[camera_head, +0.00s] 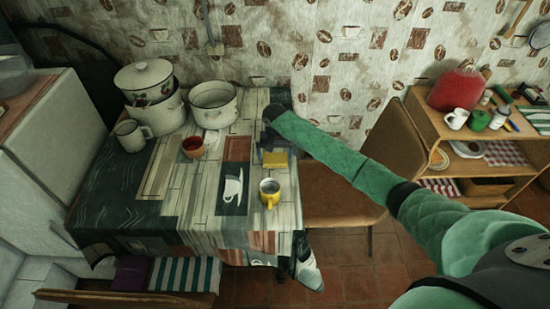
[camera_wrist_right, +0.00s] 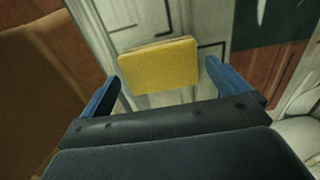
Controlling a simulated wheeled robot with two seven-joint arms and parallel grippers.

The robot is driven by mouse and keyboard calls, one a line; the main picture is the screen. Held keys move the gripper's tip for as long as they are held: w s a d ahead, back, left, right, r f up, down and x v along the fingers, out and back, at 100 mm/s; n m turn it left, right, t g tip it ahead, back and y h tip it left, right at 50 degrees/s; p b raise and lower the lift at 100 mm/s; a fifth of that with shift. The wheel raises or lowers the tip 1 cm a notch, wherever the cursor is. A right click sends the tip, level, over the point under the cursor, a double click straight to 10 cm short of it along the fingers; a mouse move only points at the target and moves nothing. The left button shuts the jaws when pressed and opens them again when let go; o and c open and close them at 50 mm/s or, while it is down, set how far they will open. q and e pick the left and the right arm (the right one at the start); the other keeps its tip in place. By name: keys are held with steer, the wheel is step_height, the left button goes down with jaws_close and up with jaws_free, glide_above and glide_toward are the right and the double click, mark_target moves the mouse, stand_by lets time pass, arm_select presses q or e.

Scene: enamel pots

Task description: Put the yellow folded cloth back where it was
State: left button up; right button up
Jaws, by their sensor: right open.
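The yellow folded cloth (camera_head: 275,159) lies on the patterned tablecloth near the right side of the table (camera_head: 205,215). In the right wrist view the cloth (camera_wrist_right: 160,66) shows just beyond and between the two blue fingers. My right gripper (camera_wrist_right: 158,85) is open, with one finger towards each side of the cloth. In the head view my right gripper (camera_head: 272,140) is at the far edge of the cloth, partly covered by its own arm. I cannot tell whether the fingers touch the cloth. My left gripper is not in view.
A red cup (camera_head: 193,147), a white mug (camera_head: 130,135) and enamel pots (camera_head: 213,104) stand to the left. A chair (camera_head: 340,190) is at the table's right. A wooden shelf (camera_head: 425,112) with several items stands farther right.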

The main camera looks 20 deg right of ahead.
mark_target(275, 159)
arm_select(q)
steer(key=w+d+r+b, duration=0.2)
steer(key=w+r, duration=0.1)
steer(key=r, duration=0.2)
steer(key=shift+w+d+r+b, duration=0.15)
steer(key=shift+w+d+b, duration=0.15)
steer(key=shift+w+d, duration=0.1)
arm_select(e)
step_height(275, 159, up, 10)
steer(key=shift+s, duration=0.1)
